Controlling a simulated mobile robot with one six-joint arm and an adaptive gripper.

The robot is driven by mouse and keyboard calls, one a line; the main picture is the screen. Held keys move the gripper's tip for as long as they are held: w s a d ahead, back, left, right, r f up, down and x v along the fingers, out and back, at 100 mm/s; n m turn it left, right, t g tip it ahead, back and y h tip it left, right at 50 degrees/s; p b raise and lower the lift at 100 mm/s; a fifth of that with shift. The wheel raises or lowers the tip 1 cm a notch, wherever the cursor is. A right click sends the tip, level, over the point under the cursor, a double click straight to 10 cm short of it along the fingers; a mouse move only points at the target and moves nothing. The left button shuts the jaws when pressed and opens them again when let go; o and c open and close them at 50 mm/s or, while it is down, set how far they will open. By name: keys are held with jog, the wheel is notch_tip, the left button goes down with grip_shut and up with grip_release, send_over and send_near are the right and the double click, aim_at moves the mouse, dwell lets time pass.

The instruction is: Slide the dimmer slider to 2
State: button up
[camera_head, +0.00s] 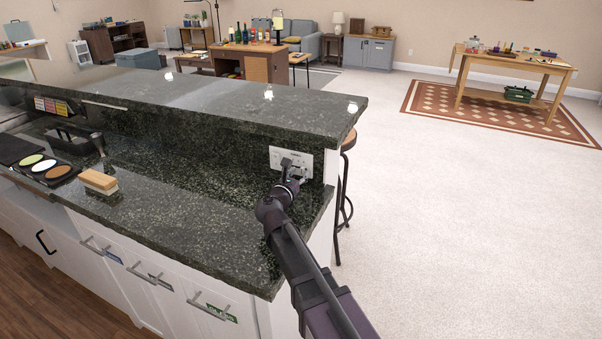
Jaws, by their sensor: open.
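A white wall plate (276,157) is set in the dark granite upright at the right end of the bar counter. My gripper (291,165) is open and right in front of the plate, covering much of its middle. The slider and any number marks are hidden behind the gripper or too small to make out. I cannot tell whether the fingers touch the slider. My arm comes in from the lower right.
The lower counter (190,205) is clear near my gripper. The raised bar ledge (215,98) overhangs the plate. A stool (347,142) stands behind the counter's right end.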

jog(key=shift+w+d, duration=0.15)
jog(key=shift+w, duration=0.25)
grip_shut()
jog(key=shift+w+a, duration=0.35)
jog(key=shift+a, duration=0.55)
jog(key=shift+w+a, duration=0.35)
jog(key=shift+a, duration=0.5)
grip_release()
jog(key=shift+s, duration=0.1)
jog(key=shift+s, duration=0.1)
jog(key=v, duration=1.1)
jog(key=shift+s+a, duration=0.1)
jog(key=shift+s, duration=0.3)
jog(key=shift+r, duration=0.1)
